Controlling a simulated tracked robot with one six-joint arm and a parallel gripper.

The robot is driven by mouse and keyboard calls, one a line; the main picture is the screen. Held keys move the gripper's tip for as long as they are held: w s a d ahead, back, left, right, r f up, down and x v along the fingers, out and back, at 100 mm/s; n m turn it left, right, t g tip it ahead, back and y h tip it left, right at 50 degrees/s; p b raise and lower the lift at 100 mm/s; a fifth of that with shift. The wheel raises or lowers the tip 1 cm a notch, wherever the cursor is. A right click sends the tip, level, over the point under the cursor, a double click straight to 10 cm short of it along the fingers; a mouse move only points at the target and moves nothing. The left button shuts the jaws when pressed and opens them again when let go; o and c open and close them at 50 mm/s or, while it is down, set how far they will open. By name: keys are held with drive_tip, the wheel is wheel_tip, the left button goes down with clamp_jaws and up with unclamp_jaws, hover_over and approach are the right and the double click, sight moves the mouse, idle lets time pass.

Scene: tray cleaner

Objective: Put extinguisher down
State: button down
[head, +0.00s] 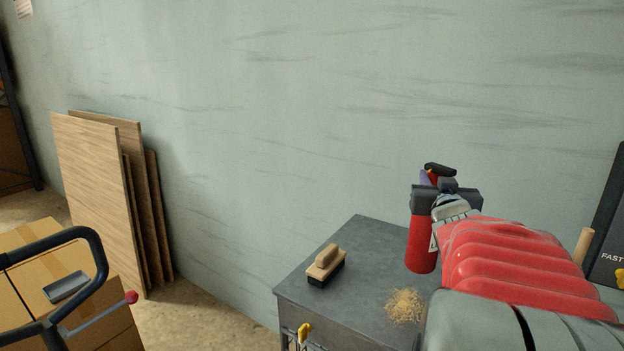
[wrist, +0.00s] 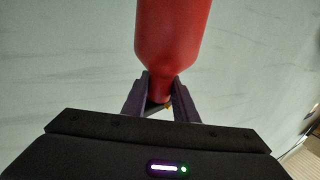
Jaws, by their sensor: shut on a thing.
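A red fire extinguisher (head: 421,243) with a black handle at its top is upright over the grey cabinet top (head: 352,240). My gripper (head: 432,187) is shut on the extinguisher near its neck. In the wrist view, my gripper (wrist: 160,100) has its two fingers on either side of the narrow neck, and the red body of the extinguisher (wrist: 172,30) extends to the upper edge. Whether its base touches the cabinet top cannot be told. My arm hides part of its right side.
A wooden-handled brush (head: 326,265) and a pile of yellowish shavings (head: 404,306) lie on the cabinet top. A bare patch lies between them. Wood panels (head: 95,190) lean on the wall at left. Cardboard boxes (head: 100,290) stand at lower left. A dark case (head: 608,235) stands at right.

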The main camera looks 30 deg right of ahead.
sight(429, 219)
drive_tip(key=shift+f, duration=1.55)
drive_tip(key=shift+w+f, duration=0.1)
drive_tip(key=shift+f, duration=1.8)
drive_tip(key=c, duration=1.9)
unclamp_jaws()
drive_tip(key=shift+f, duration=0.4)
drive_tip(key=o, duration=0.5)
drive_tip(key=shift+r, duration=0.2)
